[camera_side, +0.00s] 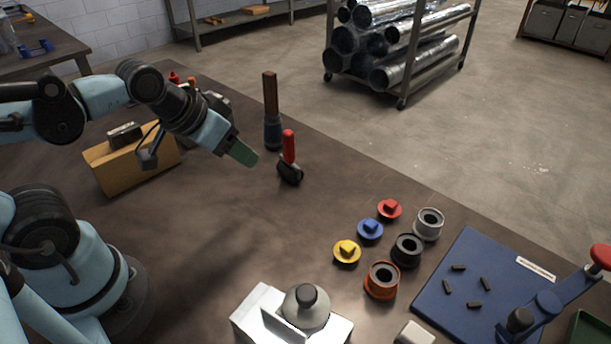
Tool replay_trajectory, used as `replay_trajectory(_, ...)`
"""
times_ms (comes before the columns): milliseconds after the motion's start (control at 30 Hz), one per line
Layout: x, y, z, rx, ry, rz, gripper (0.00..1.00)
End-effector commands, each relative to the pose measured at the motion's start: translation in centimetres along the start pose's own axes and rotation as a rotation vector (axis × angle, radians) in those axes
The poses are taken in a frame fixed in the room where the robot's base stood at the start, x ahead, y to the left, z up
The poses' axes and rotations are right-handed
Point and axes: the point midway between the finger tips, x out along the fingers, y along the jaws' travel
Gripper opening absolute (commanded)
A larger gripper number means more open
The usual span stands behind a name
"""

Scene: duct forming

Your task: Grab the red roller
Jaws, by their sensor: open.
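The red roller (288,147) stands on the brown table near its back edge, with its red handle upward and its black roller end at the bottom. My gripper (243,153) is in the air just left of the red roller, pointing down and to the right. A gap shows between its green tip and the roller's handle. The gripper is open and holds nothing that I can see. From this side its fingers overlap, so the space between them is hidden.
A wooden-handled tool (271,110) stands close behind the red roller. A tan block (132,163) lies under my arm. Small coloured caps and rings, including a red cap (389,209), sit to the right, near a blue mat (480,260). The table's middle is clear.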

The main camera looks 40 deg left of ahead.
Motion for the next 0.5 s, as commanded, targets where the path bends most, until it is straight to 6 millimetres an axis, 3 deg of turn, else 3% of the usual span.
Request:
replay_trajectory(333,0.1,0.0,-0.1,0.001,0.003,0.003,0.55)
replay_trajectory(500,1.7,0.3,-1.0,0.017,0.053,0.052,0.55)
